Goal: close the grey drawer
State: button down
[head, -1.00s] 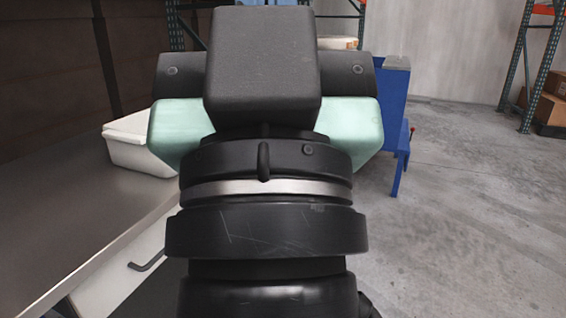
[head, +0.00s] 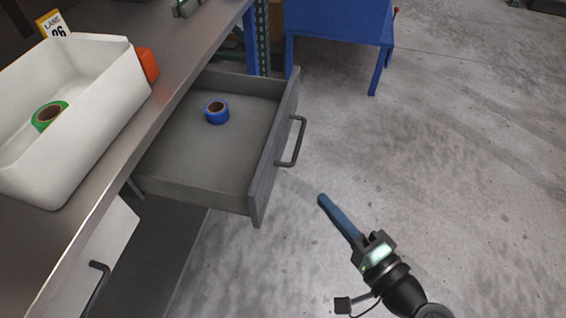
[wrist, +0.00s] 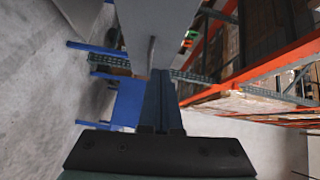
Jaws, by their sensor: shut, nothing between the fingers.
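The grey drawer (head: 198,165) is pulled out from under the counter. A blue tape roll (head: 216,112) lies inside it. Its dark bar handle (head: 293,142) is on the front panel, at the right in the head view. My gripper (head: 321,200) is shut and empty, its blue fingers together. It is apart from the drawer, to the lower right of the handle, pointing up and left. In the wrist view, the fingertips (wrist: 160,74) point toward a grey panel (wrist: 150,18) with a handle (wrist: 152,50), which looks like the drawer front.
The metal counter (head: 165,95) carries a white bin (head: 115,105) with a green tape roll (head: 48,114). A white drawer front (head: 108,245) with a dark handle is below it. A blue stand (head: 335,22) is beyond the drawer. The concrete floor at the right is clear.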

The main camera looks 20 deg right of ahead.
jog(key=s+m, duration=0.1)
jog(key=s, duration=0.1)
jog(key=b, duration=0.1)
send_near(273, 162)
jog(key=w+d, duration=0.2)
jog(key=w, duration=0.1)
jog(key=shift+w+a+f+b, duration=0.1)
jog(key=shift+w+a+b, duration=0.25)
jog(key=shift+w+a, duration=0.95)
jog(key=shift+a, duration=0.3)
